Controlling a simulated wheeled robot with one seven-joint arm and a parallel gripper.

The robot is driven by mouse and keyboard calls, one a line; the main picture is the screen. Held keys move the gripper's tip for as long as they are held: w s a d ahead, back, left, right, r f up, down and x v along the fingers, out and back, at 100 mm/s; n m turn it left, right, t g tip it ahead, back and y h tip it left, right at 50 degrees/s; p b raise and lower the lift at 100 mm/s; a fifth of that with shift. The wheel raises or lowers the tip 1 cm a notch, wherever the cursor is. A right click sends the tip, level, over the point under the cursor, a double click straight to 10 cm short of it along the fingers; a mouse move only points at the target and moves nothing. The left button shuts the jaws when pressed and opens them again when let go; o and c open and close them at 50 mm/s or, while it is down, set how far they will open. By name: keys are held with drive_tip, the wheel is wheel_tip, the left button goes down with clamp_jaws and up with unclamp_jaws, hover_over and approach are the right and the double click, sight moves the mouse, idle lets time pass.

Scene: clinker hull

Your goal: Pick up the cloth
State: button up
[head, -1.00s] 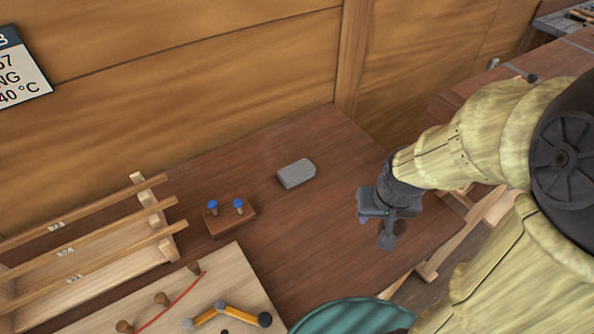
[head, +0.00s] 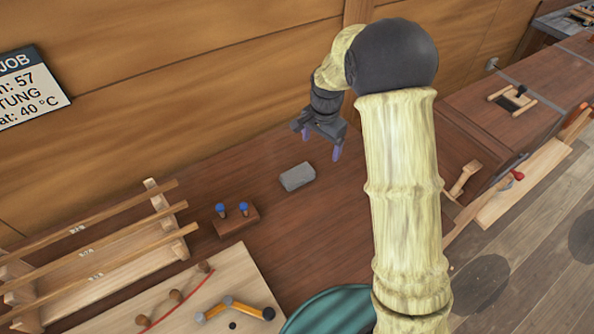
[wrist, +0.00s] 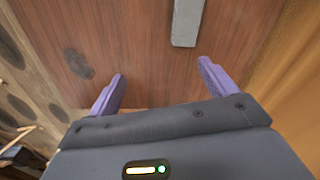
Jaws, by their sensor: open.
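A small grey block-shaped thing (head: 297,177) lies flat on the brown bench top (head: 270,225) in the head view; it may be the folded cloth, but I cannot tell its material. Part of a grey thing, likely the same one, shows at the top edge of the wrist view (wrist: 186,25). My gripper (head: 321,143) is above the bench, behind and a little right of the grey thing in the head picture. Its purple fingers are apart, with nothing between them in the wrist view (wrist: 161,70). They do not touch the grey thing.
A small wooden block with two blue-topped pegs (head: 236,220) stands left of the grey thing. A slatted wooden rack (head: 100,245) and a pale board (head: 215,292) lie further left. A teal round thing (head: 325,310) is in front. The wooden wall (head: 200,90) rises behind.

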drive_tip(key=w+a+f+m+p, duration=0.2)
drive_tip(key=w+a+m+p, duration=0.1)
drive_tip(key=w+a, duration=0.3)
drive_tip(key=b, duration=0.9)
hover_over(297, 174)
drive_tip(key=shift+g, duration=0.4)
drive_tip(key=f, duration=1.2)
drive_tip(key=shift+w+a+f, duration=0.2)
drive_tip(key=shift+w+a, duration=0.1)
drive_tip(key=f+b, duration=0.2)
drive_tip(key=f, duration=0.1)
drive_tip(key=f+b, duration=0.2)
drive_tip(key=shift+s+d, duration=0.3)
drive_tip(key=shift+d, duration=0.1)
drive_tip(key=shift+a, duration=0.1)
